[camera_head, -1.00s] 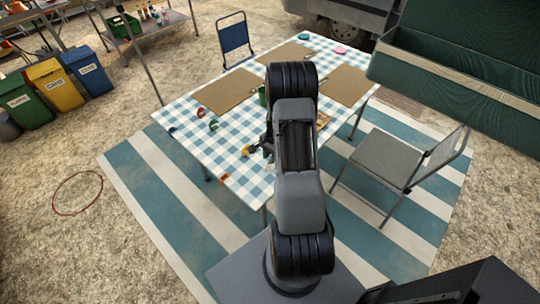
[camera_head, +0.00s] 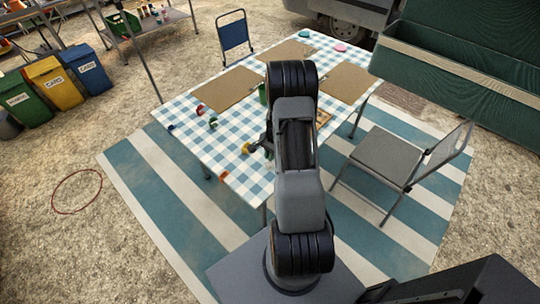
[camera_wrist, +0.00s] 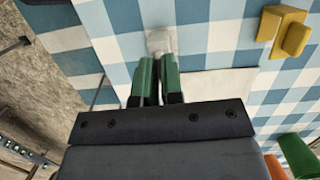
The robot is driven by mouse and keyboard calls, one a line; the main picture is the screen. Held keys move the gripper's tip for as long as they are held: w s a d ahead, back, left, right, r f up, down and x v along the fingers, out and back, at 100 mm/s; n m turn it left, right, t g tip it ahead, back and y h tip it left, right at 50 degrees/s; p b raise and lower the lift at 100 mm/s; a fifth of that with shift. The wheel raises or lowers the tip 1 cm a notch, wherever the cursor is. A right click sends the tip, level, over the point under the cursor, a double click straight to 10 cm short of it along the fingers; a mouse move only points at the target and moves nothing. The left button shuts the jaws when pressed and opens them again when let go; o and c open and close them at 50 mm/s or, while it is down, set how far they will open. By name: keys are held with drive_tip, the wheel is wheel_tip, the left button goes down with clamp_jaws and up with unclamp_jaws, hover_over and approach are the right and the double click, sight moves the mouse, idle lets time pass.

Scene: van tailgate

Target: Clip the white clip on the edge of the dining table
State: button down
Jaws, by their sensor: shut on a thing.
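The dining table (camera_head: 190,135) has a blue-and-white checked cloth. In the wrist view the checked top (camera_wrist: 205,35) fills the middle and right, and its edge runs down the left side. My gripper (camera_wrist: 160,62) has green fingers, nearly together, with the pale white clip (camera_wrist: 161,41) at their tips. The clip is small and blurred against the cloth, so I cannot tell whether it touches the table. In the head view my arm mostly hides the gripper (camera_head: 264,147), over the near part of the table, and the clip does not show.
A yellow clip (camera_wrist: 284,32) lies right of the gripper. Red (camera_head: 200,109), green (camera_head: 213,122), blue (camera_head: 170,127) and orange (camera_head: 224,176) clips are near the table's left and near edges. Brown placemats (camera_head: 227,88) lie farther back. A grey chair (camera_head: 385,160) stands at right.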

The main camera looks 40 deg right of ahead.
drive_tip(key=shift+r+p, duration=1.55)
drive_tip(key=shift+r, duration=0.9)
